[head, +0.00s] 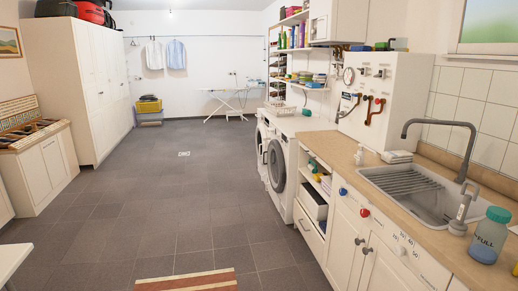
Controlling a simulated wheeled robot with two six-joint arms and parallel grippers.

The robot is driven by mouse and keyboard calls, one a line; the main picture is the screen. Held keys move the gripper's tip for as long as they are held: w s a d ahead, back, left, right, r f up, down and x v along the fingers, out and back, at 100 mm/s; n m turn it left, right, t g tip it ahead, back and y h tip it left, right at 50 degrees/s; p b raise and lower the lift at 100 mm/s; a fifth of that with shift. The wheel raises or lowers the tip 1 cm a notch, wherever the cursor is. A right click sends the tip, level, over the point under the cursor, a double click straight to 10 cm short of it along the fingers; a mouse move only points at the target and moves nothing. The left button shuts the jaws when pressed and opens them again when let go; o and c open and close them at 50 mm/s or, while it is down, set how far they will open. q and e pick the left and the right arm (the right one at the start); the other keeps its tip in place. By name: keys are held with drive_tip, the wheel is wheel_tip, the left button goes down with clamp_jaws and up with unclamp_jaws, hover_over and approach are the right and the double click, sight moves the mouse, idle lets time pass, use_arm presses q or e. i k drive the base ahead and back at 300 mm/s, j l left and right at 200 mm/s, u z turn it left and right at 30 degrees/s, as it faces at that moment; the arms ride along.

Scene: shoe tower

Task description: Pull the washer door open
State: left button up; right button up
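Two white front-loading machines stand side by side against the right wall, beyond the counter. The nearer machine (297,150) has a round dark door (277,166) facing left into the room. I see this door at a steep angle and cannot tell whether it is fully shut. The farther machine (261,135) is partly hidden behind the nearer one. I cannot tell from here which of the two is the washer. Neither of my grippers shows in this view.
Open dark tiled floor (200,210) lies left of the machines. A striped rug (187,282) lies at the front. The counter (335,150) with a sink (420,195) runs along the right. A cabinet (85,85) and bench (40,165) stand left; an ironing board (228,95) stands at the back.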

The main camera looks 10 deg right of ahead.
sight(261, 130)
drive_tip(key=i+z, duration=0.1)
drive_tip(key=i, duration=5.25)
